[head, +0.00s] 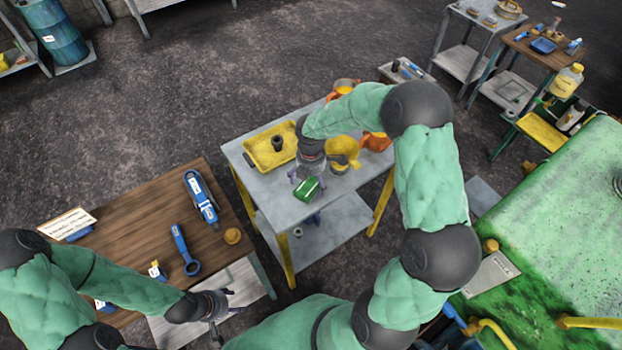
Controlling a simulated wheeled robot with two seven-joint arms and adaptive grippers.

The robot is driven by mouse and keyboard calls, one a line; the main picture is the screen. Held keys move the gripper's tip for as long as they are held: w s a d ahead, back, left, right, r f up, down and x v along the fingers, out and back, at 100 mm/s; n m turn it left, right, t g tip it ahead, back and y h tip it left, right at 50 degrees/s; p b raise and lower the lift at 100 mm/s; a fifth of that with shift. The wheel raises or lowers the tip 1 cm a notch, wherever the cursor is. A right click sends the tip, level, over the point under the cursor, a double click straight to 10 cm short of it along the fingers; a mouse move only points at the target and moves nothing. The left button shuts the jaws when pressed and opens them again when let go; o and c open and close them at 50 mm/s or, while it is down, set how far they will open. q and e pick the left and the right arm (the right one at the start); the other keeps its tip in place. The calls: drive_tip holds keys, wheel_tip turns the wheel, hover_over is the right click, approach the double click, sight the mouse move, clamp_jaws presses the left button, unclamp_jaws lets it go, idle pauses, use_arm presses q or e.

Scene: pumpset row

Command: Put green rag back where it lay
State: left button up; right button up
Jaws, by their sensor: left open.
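The green rag (307,190), a small folded bundle, is at the front part of the grey-topped table with yellow legs. My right gripper (307,181) points down over that table, with its fingers on either side of the rag, and looks shut on it. I cannot tell whether the rag touches the tabletop (258,187) or is held just above it. My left gripper (226,304) is open and empty, over the light board at the wooden table's front right, well away from the rag.
A yellow tray (262,158) with a dark part in it stands left of the rag; a yellow container (343,150) and an orange part (376,141) stand behind right. A green bench (560,220) is at right.

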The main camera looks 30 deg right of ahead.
sight(311, 181)
drive_tip(key=shift+r, duration=0.1)
wheel_tip(311, 181, up, 12)
drive_tip(key=p, duration=0.4)
